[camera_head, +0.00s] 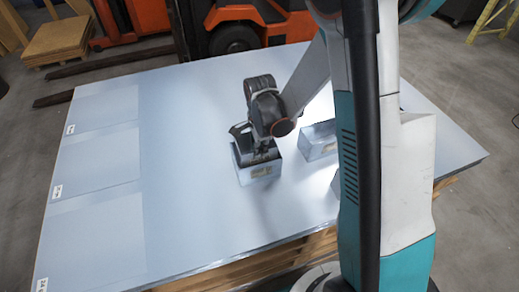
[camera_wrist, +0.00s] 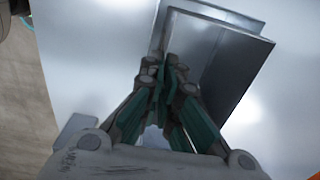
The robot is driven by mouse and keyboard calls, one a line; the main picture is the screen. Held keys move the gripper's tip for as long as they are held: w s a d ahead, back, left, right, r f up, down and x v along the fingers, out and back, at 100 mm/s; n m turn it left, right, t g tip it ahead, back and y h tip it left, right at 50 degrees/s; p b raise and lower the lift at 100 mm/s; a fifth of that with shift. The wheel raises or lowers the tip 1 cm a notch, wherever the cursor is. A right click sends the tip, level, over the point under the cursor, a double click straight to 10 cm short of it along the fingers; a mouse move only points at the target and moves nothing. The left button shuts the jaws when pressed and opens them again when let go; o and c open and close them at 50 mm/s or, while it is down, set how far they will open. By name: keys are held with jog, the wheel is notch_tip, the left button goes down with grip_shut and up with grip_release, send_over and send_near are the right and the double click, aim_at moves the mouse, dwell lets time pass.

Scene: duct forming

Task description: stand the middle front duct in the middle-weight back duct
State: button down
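In the head view my gripper (camera_head: 262,148) points down over a grey sheet-metal duct (camera_head: 262,172) that stands upright on the table. A second, smaller-looking duct (camera_head: 241,135) rises above its rim at the gripper. In the wrist view the fingers (camera_wrist: 167,72) are closed together at the near left wall of a duct (camera_wrist: 210,50), pinching that wall. Another duct wall (camera_wrist: 225,12) shows just behind it, so the two overlap closely. How deep one sits in the other is hidden.
Another open duct (camera_head: 318,142) stands to the right, and one more (camera_head: 335,184) is mostly hidden behind my arm. The table's left side has several labelled pale zones (camera_head: 95,160), which are empty. An orange forklift (camera_head: 235,30) stands behind the table.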

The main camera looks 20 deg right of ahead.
jog(key=c, duration=1.7)
grip_release()
jog(key=shift+r, duration=0.15)
jog(key=shift+r+p, duration=2.15)
jog(key=shift+r, duration=1.25)
jog(key=shift+r, duration=0.1)
